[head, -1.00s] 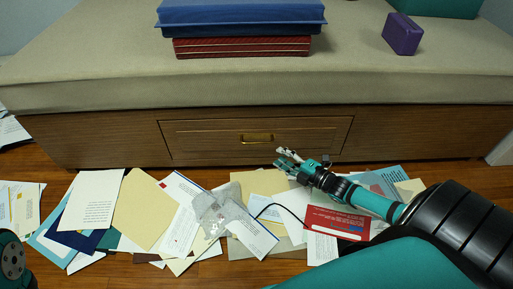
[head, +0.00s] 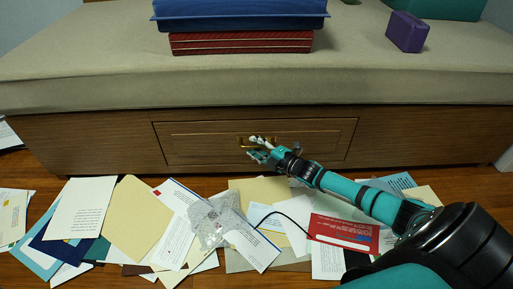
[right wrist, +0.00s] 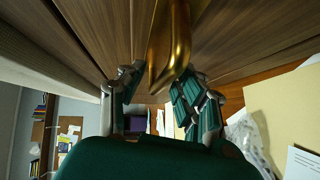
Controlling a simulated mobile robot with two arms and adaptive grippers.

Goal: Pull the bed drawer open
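The bed drawer (head: 325,138) is a wooden panel in the bed's base, flush with the front and shut. Its brass handle (head: 246,141) is in the middle of the panel, partly hidden by my right gripper (head: 259,148). In the right wrist view the handle (right wrist: 170,45) comes down between the two fingers of my right gripper (right wrist: 155,95). The fingers are apart on either side of it, and I see no clear grip on it. My left gripper is not in view.
Papers and envelopes (head: 137,215) cover the floor in front of the drawer. A black cable (head: 290,216) lies among them. On the bed cushion (head: 90,60) are blue and red boxes (head: 240,42) and a purple block (head: 407,32).

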